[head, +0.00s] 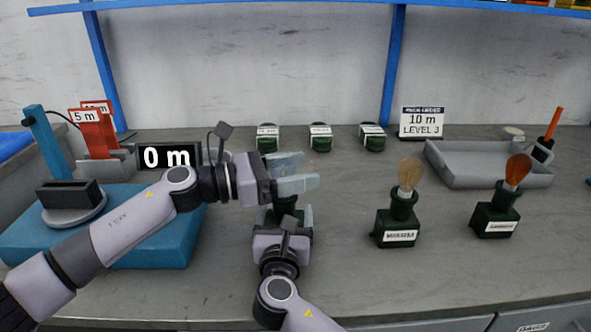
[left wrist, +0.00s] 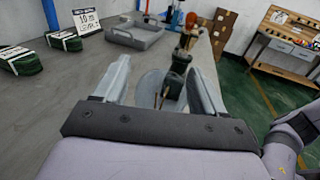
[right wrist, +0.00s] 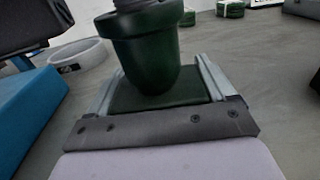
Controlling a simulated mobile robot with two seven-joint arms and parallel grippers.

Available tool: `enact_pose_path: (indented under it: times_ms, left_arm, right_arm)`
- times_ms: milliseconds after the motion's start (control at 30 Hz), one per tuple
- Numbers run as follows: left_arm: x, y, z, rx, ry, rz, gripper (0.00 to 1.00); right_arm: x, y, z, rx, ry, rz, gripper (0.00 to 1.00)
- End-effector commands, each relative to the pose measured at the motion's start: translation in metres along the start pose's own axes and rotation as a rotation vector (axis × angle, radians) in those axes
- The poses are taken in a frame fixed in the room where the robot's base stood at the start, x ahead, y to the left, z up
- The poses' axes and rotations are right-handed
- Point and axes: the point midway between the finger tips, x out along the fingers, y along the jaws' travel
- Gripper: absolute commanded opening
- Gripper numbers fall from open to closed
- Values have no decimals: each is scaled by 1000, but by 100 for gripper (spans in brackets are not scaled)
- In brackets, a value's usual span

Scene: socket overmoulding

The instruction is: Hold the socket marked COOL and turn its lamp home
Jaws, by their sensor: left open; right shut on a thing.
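A dark green socket (head: 284,207) stands on the bench in front of me, mostly hidden by my grippers; its label is not visible. My right gripper (head: 283,217) is shut on its square base, which shows between the fingers in the right wrist view (right wrist: 150,55). My left gripper (head: 298,176) is open, its fingers level just above the socket. A clear glass lamp (left wrist: 152,88) with a dark filament shows between those fingers in the left wrist view; whether they touch it is unclear.
Two other green sockets stand to the right, one with an amber lamp (head: 411,174), one with an orange lamp (head: 517,170). Behind are a grey tray (head: 490,183), several green labelled coils (head: 320,138) and a 0 m display (head: 168,157). A blue stand (head: 150,246) is at left. Front right bench is clear.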

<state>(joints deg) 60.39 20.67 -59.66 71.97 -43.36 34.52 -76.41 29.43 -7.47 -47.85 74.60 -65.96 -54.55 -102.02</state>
Motion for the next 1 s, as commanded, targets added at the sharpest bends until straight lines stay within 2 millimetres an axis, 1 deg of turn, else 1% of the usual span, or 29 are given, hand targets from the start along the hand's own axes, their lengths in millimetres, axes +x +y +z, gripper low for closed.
enact_pose_path:
  times_ms: [133,167,200,300,700,1000]
  left_arm:
    - [0,0,0,0,0,0,71]
    - [0,0,0,0,0,0,61]
    - [0,0,0,0,0,0,48]
    - [0,0,0,0,0,0,17]
    - [0,0,-2,-1,4,-14,16]
    - [0,-1,-2,-2,6,-124,16]
  right_arm:
    - [0,0,1,1,-1,0,54]
    - [0,0,1,1,-1,0,54]
    - [0,0,1,1,-1,0,54]
    - [0,0,1,1,-1,0,54]
    - [0,0,1,1,-1,0,54]
    - [0,0,1,0,-2,0,54]
